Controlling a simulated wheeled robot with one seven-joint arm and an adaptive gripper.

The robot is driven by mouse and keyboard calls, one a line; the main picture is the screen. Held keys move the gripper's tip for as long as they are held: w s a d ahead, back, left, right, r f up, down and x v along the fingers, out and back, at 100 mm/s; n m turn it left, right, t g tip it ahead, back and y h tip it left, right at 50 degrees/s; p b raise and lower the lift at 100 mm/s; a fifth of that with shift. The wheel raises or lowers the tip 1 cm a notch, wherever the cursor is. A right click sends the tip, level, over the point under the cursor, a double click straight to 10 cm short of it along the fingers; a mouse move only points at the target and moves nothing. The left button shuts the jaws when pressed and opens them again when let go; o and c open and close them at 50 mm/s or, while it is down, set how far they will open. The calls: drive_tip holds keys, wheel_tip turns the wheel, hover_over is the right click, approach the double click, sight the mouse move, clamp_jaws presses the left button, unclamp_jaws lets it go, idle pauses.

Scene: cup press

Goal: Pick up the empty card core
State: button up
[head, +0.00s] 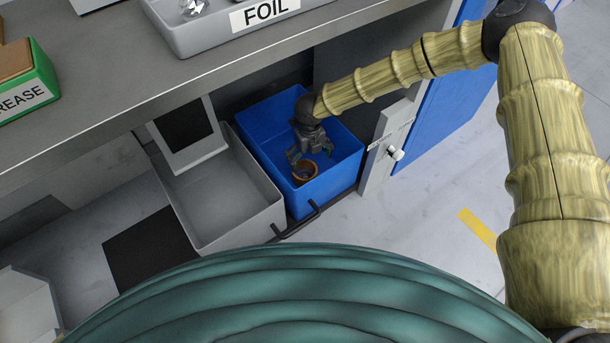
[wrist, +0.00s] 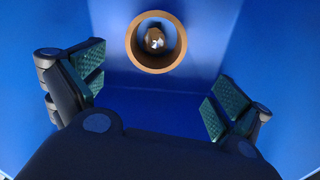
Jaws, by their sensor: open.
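A short brown card core (head: 305,181) stands on end inside the blue bin (head: 262,124), near its front wall. In the wrist view the core (wrist: 156,67) is a brown ring seen from its open end, at the top centre. My gripper (head: 310,156) reaches down into the bin, just above and behind the core. In the wrist view my gripper (wrist: 158,90) has its two green-padded fingers spread wide, with nothing between them. The core lies beyond the fingertips, apart from them.
The blue bin's walls surround my gripper closely. A grey bin (head: 222,190) stands at its left, empty. The counter (head: 150,62) overhangs behind, with a FOIL tray (head: 215,35) and a green GREASE box (head: 30,85) on it. A white post with a knob (head: 397,155) stands right.

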drive_tip(key=b, duration=0.2)
hover_over(306, 174)
drive_tip(key=f, duration=0.5)
drive_tip(key=shift+s+d, duration=0.15)
drive_tip(key=shift+d, duration=0.1)
drive_tip(key=shift+a+f+b, duration=0.2)
drive_tip(key=shift+f+b, duration=0.8)
drive_tip(key=shift+f, duration=0.3)
drive_tip(key=shift+a+f+b, duration=0.15)
drive_tip(key=shift+f+b, duration=0.8)
drive_tip(key=shift+f, duration=0.35)
drive_tip(key=c, duration=1)
